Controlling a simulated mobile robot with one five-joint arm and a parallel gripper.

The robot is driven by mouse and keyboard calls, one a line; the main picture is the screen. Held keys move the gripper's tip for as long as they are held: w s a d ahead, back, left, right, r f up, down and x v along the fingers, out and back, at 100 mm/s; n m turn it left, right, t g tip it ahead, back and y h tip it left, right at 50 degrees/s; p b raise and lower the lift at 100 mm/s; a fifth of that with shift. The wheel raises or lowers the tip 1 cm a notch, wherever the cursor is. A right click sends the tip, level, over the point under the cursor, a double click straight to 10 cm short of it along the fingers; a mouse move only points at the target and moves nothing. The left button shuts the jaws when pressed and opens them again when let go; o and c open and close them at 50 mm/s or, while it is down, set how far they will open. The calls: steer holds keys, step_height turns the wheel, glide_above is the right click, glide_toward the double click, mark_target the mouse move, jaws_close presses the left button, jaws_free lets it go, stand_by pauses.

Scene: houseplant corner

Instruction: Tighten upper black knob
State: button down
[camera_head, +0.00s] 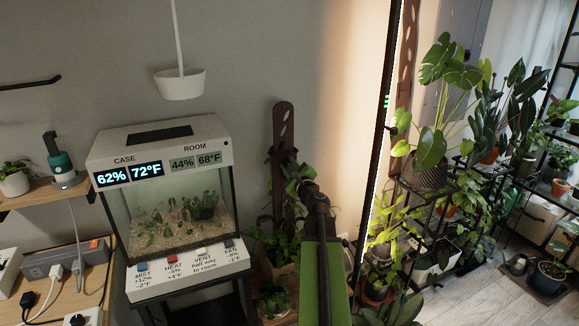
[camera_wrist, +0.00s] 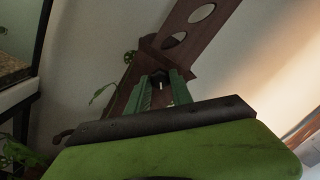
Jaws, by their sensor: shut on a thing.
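A brown upright board with oval holes (camera_head: 283,122) stands against the wall, right of the terrarium case; in the wrist view (camera_wrist: 201,14) it runs up to the right. A small black knob (camera_wrist: 160,77) sits on its brown bracket. My gripper's green fingers (camera_wrist: 162,92) are shut on this knob from both sides. In the head view my gripper (camera_head: 300,180) reaches the board, and the knob there is hidden or too small to tell. I cannot see a second black knob clearly.
The terrarium case (camera_head: 160,135) with displays and front buttons stands left of my arm. Potted plants crowd the board's base and the black shelf (camera_head: 425,190) at right. A white lamp (camera_head: 180,84) hangs above. Open floor (camera_head: 490,285) shows at lower right.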

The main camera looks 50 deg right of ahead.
steer(key=shift+s+m, duration=0.1)
steer(key=shift+m, duration=0.6)
steer(key=c, duration=1.1)
jaws_free()
